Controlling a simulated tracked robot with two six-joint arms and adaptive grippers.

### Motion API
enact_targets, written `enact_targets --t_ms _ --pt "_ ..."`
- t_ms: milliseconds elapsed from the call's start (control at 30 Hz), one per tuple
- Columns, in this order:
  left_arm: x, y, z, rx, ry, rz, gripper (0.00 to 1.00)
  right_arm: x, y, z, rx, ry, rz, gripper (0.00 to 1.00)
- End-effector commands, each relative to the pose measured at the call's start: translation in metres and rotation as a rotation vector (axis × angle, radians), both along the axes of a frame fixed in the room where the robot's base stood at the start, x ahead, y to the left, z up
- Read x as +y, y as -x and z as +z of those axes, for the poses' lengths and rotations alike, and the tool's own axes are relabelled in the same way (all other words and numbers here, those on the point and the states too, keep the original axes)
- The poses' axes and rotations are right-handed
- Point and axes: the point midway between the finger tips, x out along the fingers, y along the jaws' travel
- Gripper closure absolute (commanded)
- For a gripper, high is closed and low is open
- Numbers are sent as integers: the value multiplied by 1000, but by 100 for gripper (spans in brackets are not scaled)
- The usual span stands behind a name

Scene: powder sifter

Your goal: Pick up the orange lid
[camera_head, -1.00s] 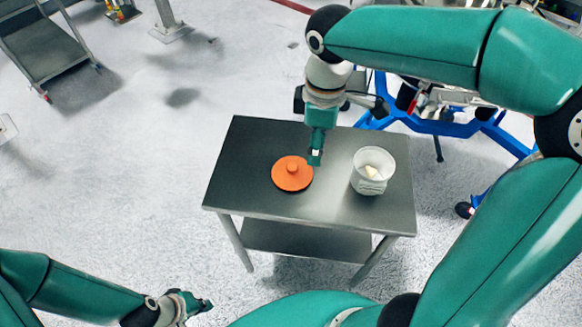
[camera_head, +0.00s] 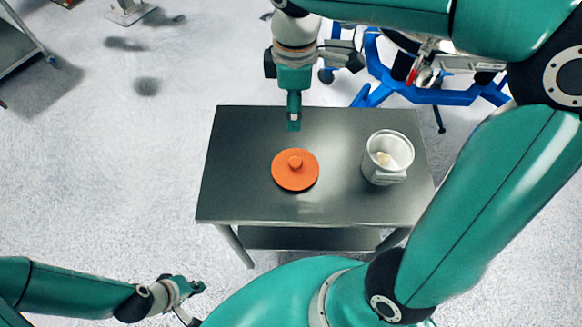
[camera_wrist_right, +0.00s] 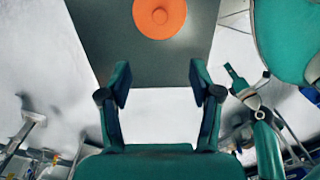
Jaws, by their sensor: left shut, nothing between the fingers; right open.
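The orange lid (camera_head: 294,172), a round disc with a knob on top, lies flat on the steel table (camera_head: 240,205). In the right wrist view the lid (camera_wrist_right: 160,18) is at the top, beyond the fingers. My right gripper (camera_head: 293,125) points down just behind the lid, apart from it; in the wrist view its two fingers (camera_wrist_right: 159,88) are spread with nothing between them. My left gripper (camera_head: 198,287) is at the lower left, off the table, shut and empty; it also shows in the right wrist view (camera_wrist_right: 232,72).
A white bucket (camera_head: 377,174) with something pale inside stands on the table to the right of the lid. A blue-framed stand (camera_head: 455,97) is behind the table at the right. A cart (camera_head: 15,45) is at the far left. The table left of the lid is clear.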

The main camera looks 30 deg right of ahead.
Motion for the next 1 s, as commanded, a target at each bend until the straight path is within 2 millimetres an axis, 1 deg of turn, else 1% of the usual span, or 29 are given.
enact_targets --t_ms 33,133,300,467,567,800,900,1000 --pt "0 0 -14 1 0 0 100 -1 0 -14 0 0 -2 36" --pt "0 0 -26 1 0 0 100 -1 0 -27 0 0 -3 36" --pt "0 0 -41 1 0 0 100 -1 1 -42 0 0 -4 36" --pt "0 0 -42 0 0 0 100 -3 1 -56 3 1 -5 36" --pt "0 0 -42 0 0 0 100 -2 2 -73 5 2 -5 36" --pt "0 0 -44 0 0 0 100 -3 3 -125 7 1 -5 36" --pt "0 0 -45 0 0 0 100 -3 2 -141 4 1 -6 36" --pt "0 0 -45 0 0 0 100 -3 2 -152 3 1 -6 36"
